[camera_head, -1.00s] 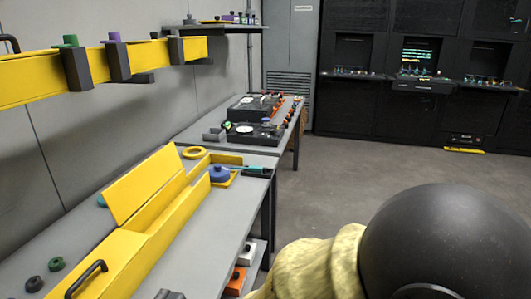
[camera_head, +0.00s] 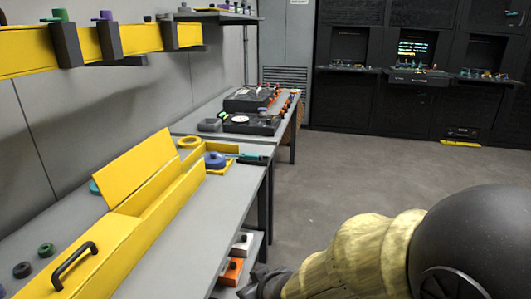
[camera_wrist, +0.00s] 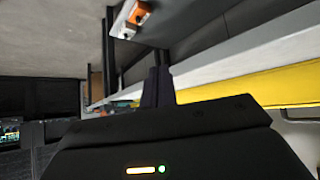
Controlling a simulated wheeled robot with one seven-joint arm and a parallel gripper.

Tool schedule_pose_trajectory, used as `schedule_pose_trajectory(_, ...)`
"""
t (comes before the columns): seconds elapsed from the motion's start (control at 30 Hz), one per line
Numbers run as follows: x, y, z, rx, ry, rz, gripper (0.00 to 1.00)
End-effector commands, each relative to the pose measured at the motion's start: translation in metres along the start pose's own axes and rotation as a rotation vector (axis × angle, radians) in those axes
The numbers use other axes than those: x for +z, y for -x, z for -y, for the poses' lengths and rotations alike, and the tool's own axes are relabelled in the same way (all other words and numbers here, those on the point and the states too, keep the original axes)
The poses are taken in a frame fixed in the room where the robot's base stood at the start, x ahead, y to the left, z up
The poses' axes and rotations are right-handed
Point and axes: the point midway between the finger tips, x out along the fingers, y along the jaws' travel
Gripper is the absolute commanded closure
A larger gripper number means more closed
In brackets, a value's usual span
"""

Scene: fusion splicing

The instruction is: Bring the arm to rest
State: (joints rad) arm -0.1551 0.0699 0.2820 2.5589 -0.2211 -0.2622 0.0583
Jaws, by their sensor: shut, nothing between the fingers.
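My gripper (camera_head: 262,283) shows at the bottom of the head view, beside the front edge of the workbench (camera_head: 205,222) and the lower shelf. My arm, in a yellowish sleeve with a black rounded part, reaches in from the lower right. In the wrist view my gripper's dark fingers (camera_wrist: 157,87) are together with nothing between them, and the bench edge (camera_wrist: 240,45) runs past on the right. The fingertips look clear of the bench, though the exact gap cannot be told.
A yellow open box (camera_head: 150,215) with a black handle lies on the bench. An orange-and-white item (camera_head: 230,270) sits on the lower shelf near my gripper. A yellow rail (camera_head: 95,45) runs along the left wall. Open floor (camera_head: 350,175) lies to the right, before black racks (camera_head: 420,75).

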Motion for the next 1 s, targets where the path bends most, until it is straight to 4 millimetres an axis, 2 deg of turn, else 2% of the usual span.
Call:
schedule_pose_trajectory(0.03,0.024,-0.004,-0.023,0.053,-0.056,0.063,1.00)
schedule_pose_trajectory(0.1,0.049,-0.001,-0.047,0.108,-0.130,0.149,1.00)
schedule_pose_trajectory(0.2,0.078,0.006,-0.070,0.159,-0.219,0.247,1.00)
schedule_pose_trajectory(0.4,0.122,0.020,-0.094,0.215,-0.360,0.385,1.00)
schedule_pose_trajectory(0.6,0.154,0.033,-0.104,0.239,-0.477,0.487,1.00)
schedule_pose_trajectory(0.73,0.173,0.041,-0.109,0.247,-0.552,0.544,1.00)
schedule_pose_trajectory(0.8,0.163,0.050,-0.108,0.245,-0.548,0.544,1.00)
schedule_pose_trajectory(1.0,0.150,0.063,-0.109,0.245,-0.546,0.542,1.00)
